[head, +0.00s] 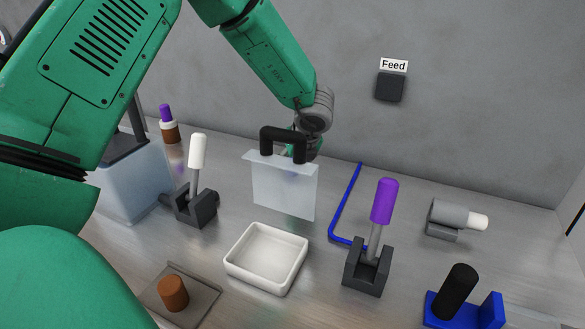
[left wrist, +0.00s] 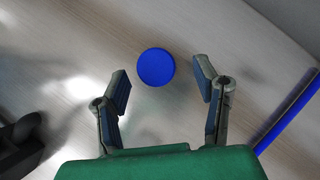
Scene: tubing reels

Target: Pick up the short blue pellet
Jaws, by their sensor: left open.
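The short blue pellet (left wrist: 155,67) shows as a round blue disc on the grey surface in the left wrist view. My left gripper (left wrist: 162,82) is open, with one finger to each side of the pellet and a gap on both sides. Neither finger touches it in the picture. In the head view the left gripper is mostly hidden behind a frosted panel (head: 283,192) with a black handle (head: 283,139). The pellet cannot be made out clearly there. My right gripper is not in view.
A white tray (head: 266,257), a white-knobbed lever (head: 197,160) and a purple-knobbed lever (head: 383,205) stand in front of or beside the panel. A bent blue line (head: 345,205) runs right of it. A brown cylinder (head: 172,292) sits front left; a grey wall is behind.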

